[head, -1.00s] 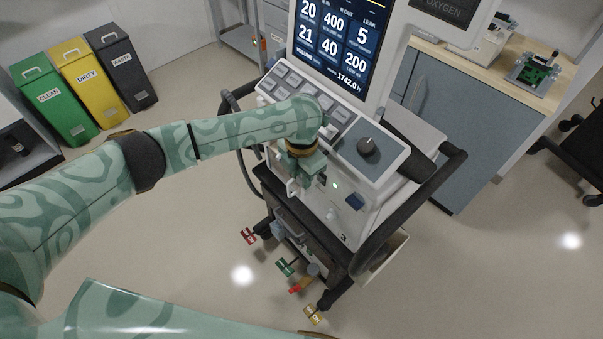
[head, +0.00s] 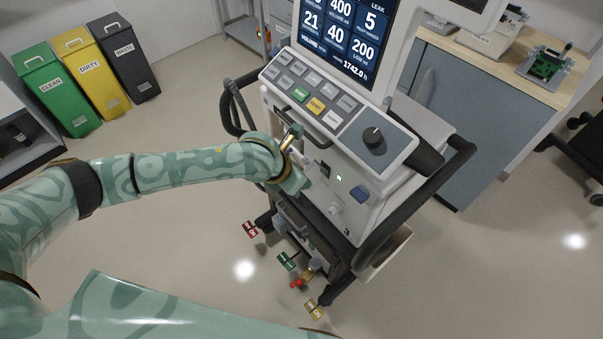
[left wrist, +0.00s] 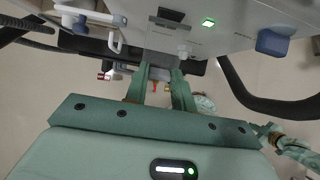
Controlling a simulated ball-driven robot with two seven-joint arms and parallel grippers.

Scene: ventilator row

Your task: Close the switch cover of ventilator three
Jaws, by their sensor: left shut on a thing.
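Ventilator three (head: 352,215), with a small "3" low on its front, stands in the middle of the head view. Its dark switch (left wrist: 171,19) sits beside a lit green light (left wrist: 208,22) at the top of the left wrist view. A grey flap, the switch cover (left wrist: 160,60), hangs open below the switch. My left gripper (left wrist: 160,88) is shut on this cover, one finger on each side. In the head view my left gripper (head: 297,182) is at the lower front panel and hides the cover. Something like my right gripper (left wrist: 265,131) shows small at the right; its jaws are unclear.
A blue connector (head: 359,194) projects right of the green light. White hooked fittings (left wrist: 115,42) are left of the cover. A black side handle (head: 440,185) curves along the right. Coloured tags (head: 287,261) hang below.

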